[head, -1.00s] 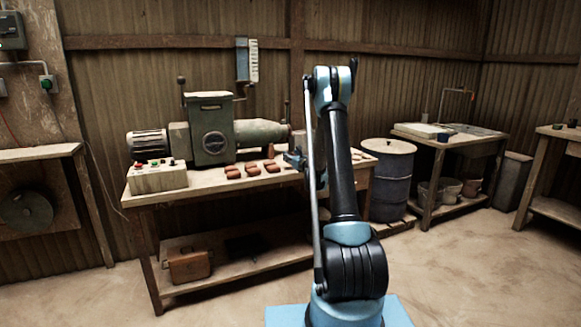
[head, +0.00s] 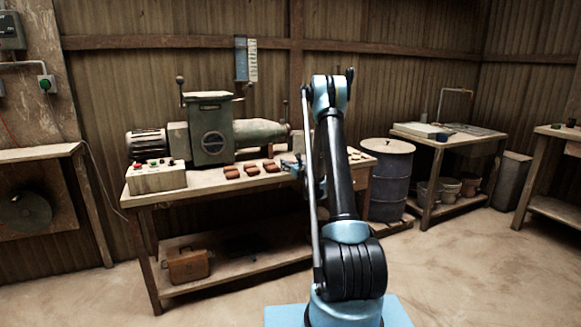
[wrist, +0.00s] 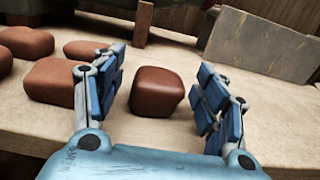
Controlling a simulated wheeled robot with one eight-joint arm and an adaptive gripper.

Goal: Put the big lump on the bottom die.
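In the wrist view my gripper (wrist: 162,64) is open, with its blue-padded fingers spread on either side of a reddish-brown lump (wrist: 157,93) on the bench. No finger visibly grips this lump. Several similar lumps lie to its left, including a wide one (wrist: 52,82) by the left finger and another (wrist: 26,42) farther back. I cannot tell which is the big lump. In the head view the lumps (head: 252,170) lie on the bench in front of the machine, and my arm partly hides the gripper. I cannot make out the bottom die.
The wooden bench (head: 212,190) carries a green machine (head: 212,140) and a control box (head: 157,178). A flat board (wrist: 262,45) stands behind the lump, to the right. A blue drum (head: 388,182) and a sink table (head: 440,140) stand right of the bench.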

